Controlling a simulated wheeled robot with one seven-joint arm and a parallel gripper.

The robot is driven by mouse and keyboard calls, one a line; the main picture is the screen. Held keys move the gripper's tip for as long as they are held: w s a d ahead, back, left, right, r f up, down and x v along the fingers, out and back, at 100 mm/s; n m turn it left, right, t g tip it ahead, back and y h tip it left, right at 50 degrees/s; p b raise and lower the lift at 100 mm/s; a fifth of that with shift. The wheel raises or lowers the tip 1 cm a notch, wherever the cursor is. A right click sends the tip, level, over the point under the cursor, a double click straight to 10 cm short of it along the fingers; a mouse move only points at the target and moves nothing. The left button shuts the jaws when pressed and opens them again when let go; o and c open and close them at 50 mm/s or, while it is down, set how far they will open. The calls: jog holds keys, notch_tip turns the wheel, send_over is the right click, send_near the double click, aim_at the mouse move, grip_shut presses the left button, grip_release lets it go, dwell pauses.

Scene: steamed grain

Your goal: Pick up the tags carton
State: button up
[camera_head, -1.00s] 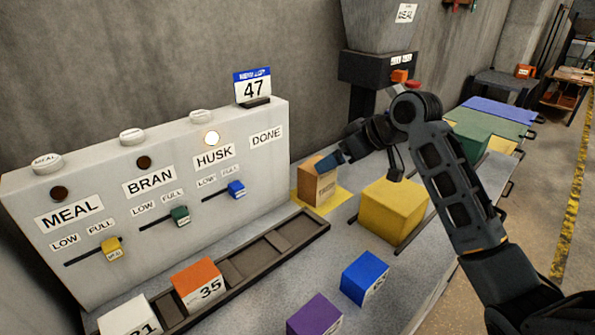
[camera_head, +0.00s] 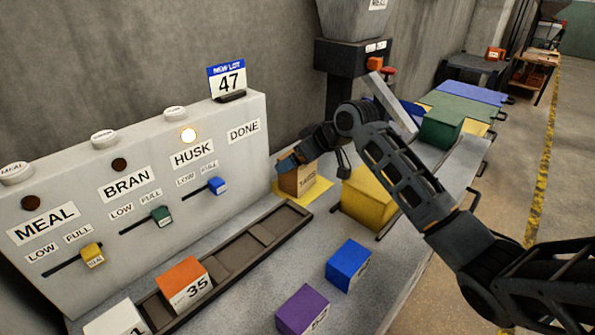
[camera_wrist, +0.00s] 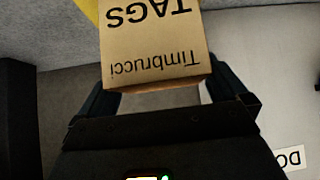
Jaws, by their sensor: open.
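The tags carton (camera_head: 298,181) is a small brown cardboard box standing on a yellow mat (camera_head: 318,188) beside the right end of the control panel. In the wrist view the carton (camera_wrist: 155,45) shows its printed face, reading "TAGS" and "Timbrucci" upside down. My gripper (camera_head: 290,161) is at the carton's upper left in the head view. In the wrist view my gripper (camera_wrist: 160,92) is open, with one finger on each side of the carton's near end. I cannot tell whether the fingers touch it.
A yellow block (camera_head: 366,196) stands just right of the carton. Blue (camera_head: 348,262), purple (camera_head: 302,309) and orange (camera_head: 184,281) blocks are nearer. The panel (camera_head: 130,190) with sliders stands left, and a slotted rack (camera_head: 235,262) lies before it.

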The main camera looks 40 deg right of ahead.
jog(key=shift+c, duration=0.4)
jog(key=c, duration=0.7)
jog(key=shift+c, duration=0.6)
jog(key=shift+r, duration=0.1)
